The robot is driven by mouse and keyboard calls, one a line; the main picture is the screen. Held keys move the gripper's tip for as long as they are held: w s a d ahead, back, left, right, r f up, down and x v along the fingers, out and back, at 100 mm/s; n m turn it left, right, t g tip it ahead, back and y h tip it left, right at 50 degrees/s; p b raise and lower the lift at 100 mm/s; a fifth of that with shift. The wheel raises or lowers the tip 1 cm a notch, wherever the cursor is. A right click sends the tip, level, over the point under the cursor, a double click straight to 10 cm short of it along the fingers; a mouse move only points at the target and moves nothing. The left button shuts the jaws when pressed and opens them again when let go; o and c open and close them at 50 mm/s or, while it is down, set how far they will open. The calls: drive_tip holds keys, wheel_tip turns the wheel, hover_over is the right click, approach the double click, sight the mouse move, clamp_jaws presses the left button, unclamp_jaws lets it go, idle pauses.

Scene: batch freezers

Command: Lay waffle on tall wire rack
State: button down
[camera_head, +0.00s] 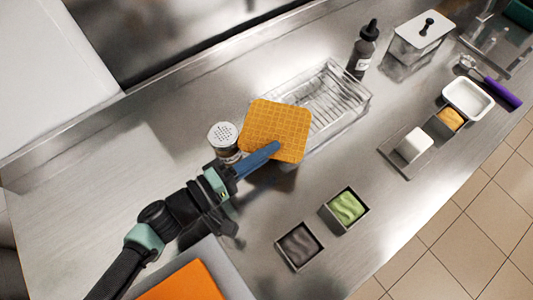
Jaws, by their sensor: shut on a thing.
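The waffle (275,124) is a square golden-orange slab with a grid pattern, seen in the head view. My gripper (262,156) is shut on its lower edge and holds it above the counter. The waffle overlaps the left part of the tall wire rack (335,97) in the picture and hides that part of it. The rack is clear and shiny, with bars across its top. I cannot tell how high the waffle is above the rack or whether they touch.
A shaker (223,136) stands close left of the waffle. A dark bottle (363,48) and a lidded steel container (415,40) are behind the rack. Tubs of green (346,207) and grey (299,244) stuff sit in front. A white dish (467,100) is at right. The left counter is clear.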

drive_tip(key=shift+f, duration=1.05)
drive_tip(key=shift+f, duration=0.15)
drive_tip(key=c, duration=1)
unclamp_jaws()
drive_tip(key=shift+r, duration=0.3)
drive_tip(key=b+v, duration=0.2)
drive_tip(key=v, duration=1)
drive_tip(key=shift+f, duration=0.15)
